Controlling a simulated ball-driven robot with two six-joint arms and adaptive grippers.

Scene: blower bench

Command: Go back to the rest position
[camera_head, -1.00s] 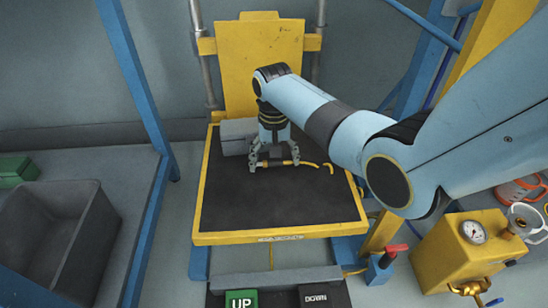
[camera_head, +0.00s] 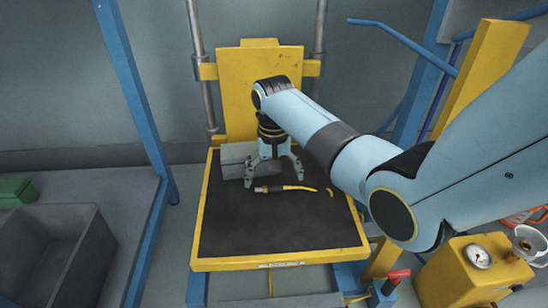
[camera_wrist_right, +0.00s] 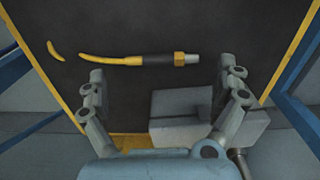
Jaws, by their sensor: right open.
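My right gripper (camera_head: 273,170) is open and empty above the black top of the yellow-edged lift platform (camera_head: 280,225). A yellow tool with a dark grip and metal end (camera_head: 285,189) lies on the platform just in front of its fingers; in the right wrist view it (camera_wrist_right: 150,60) lies beyond the open fingertips (camera_wrist_right: 167,79), apart from them. A small yellow curved piece (camera_head: 329,192) lies off the tool's thin end. My left gripper is not in view.
A grey block (camera_head: 236,155) sits at the platform's back left, behind my gripper; it (camera_wrist_right: 190,115) shows between the fingers from the wrist. A grey bin (camera_head: 55,245) and green box (camera_head: 17,192) stand left. A yellow gauge unit (camera_head: 470,270) stands right. Blue posts flank the platform.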

